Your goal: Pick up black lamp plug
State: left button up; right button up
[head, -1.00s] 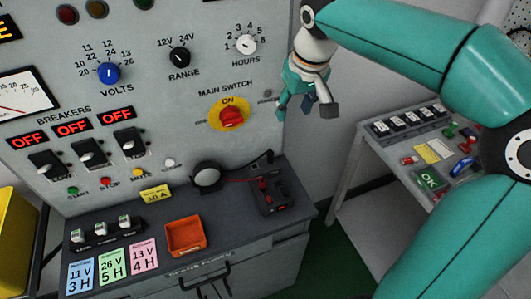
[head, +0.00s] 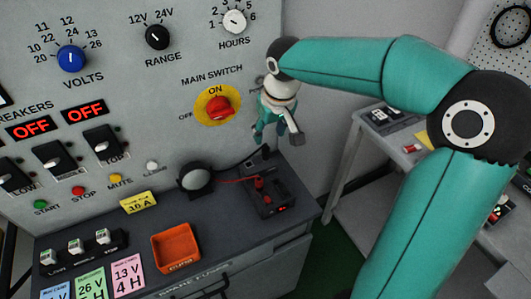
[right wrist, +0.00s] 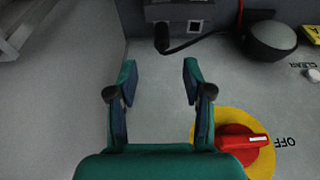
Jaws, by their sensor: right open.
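The black lamp plug (head: 266,151) stands at the back of the black test box (head: 283,205), close to the panel wall. A black cord runs from it to the round black lamp (head: 196,178). In the right wrist view the plug (right wrist: 162,40) shows ahead, roughly in line with the gap between my fingers. I cannot tell if it sits in a socket. My right gripper (head: 276,136) is open and empty, pointing down just above the plug and apart from it. It also shows in the right wrist view (right wrist: 160,78). My left gripper is not in view.
The red main switch (head: 218,107) on its yellow plate is close beside my right gripper. An orange tray (head: 176,252), fuse holders and coloured cards lie on the bench to the left. A side table (head: 392,150) stands at the right.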

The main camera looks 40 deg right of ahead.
aim_at(266, 148)
jog(key=x, duration=0.5)
jog(key=p+x, duration=0.1)
jog(key=x, duration=0.2)
jog(key=shift+s+a+f, duration=0.1)
jog(key=shift+a+f, duration=0.05)
jog(key=shift+a, duration=0.1)
jog(key=shift+c, duration=0.3)
grip_shut()
